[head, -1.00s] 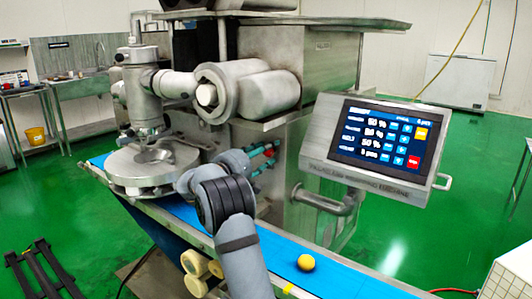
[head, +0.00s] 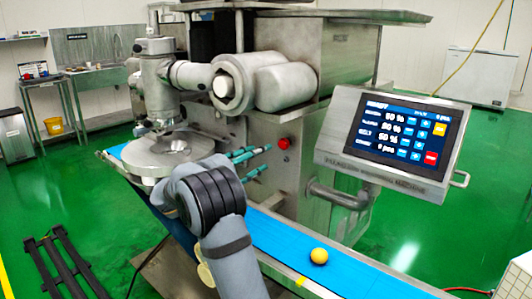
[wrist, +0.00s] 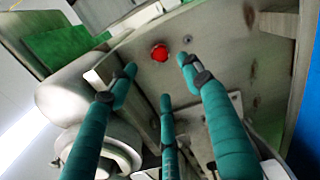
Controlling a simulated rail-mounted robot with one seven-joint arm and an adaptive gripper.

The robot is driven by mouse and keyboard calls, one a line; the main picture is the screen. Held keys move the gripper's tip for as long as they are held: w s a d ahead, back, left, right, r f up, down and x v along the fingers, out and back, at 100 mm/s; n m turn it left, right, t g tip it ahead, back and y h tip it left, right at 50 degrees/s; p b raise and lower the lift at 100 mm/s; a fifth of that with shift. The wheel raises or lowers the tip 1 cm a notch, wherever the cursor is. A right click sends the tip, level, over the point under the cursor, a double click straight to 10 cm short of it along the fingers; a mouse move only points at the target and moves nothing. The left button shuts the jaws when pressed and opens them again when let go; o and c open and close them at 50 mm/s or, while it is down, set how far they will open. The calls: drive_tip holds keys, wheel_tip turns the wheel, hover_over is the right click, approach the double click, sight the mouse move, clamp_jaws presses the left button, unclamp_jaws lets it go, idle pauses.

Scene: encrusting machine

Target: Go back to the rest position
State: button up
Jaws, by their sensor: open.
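My gripper (head: 258,160) has teal fingers and is open and empty. It is beside the machine's grey side wall, above the blue conveyor belt (head: 285,247). A round red button (head: 284,143) is on that wall, just right of the fingertips in the head view, with a visible gap. In the wrist view my gripper (wrist: 158,78) has its fingers spread, and the red button (wrist: 160,52) shows between and beyond the tips. My arm bends over the belt, and its wrist hides part of the machine behind it.
A yellow-orange ball (head: 319,256) lies on the belt. A control panel (head: 392,143) with a lit screen stands to the right. The round metal plate (head: 168,154) under the nozzle is close to my arm's left. Black rails (head: 62,265) lie on the green floor.

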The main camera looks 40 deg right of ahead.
sight(281, 145)
drive_tip(key=shift+s+a, duration=0.1)
drive_tip(key=shift+a, duration=0.15)
drive_tip(key=x, duration=1.2)
idle(0.3)
